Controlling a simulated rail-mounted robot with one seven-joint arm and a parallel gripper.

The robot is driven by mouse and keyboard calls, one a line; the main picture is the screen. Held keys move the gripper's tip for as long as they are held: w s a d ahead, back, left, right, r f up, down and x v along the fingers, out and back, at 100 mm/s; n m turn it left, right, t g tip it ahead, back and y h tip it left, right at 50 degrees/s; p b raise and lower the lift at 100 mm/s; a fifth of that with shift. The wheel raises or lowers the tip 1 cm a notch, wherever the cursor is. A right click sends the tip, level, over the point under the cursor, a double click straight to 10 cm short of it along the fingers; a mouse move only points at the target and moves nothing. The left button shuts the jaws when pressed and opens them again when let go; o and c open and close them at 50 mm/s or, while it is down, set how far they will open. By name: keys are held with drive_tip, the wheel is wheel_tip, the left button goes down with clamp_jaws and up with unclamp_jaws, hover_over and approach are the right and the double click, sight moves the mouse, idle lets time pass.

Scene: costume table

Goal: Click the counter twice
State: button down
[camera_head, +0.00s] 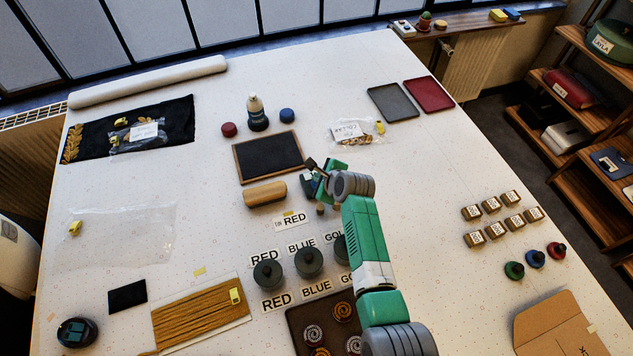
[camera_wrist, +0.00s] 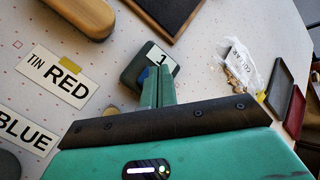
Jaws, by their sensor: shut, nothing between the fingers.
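The counter (camera_wrist: 134,66) is a dark, rounded block with a white display reading 1. In the wrist view it lies on the table just beyond my fingertips. A small blue part, possibly its button, shows beside the fingers, which partly cover the counter. My gripper (camera_wrist: 158,72) is shut and empty, its green fingers together over the counter's near side. I cannot tell whether the fingertips touch it. In the head view my gripper (camera_head: 313,178) is near the middle of the table and largely hides the counter.
A wooden-framed dark board (camera_head: 268,157) and a wooden block (camera_head: 265,194) lie left of my gripper. A clear bag (camera_head: 355,133) lies behind right.

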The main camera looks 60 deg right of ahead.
wheel_tip(320, 180, up, 5)
drive_tip(key=p, duration=0.4)
drive_tip(key=shift+f, duration=0.15)
idle(2.1)
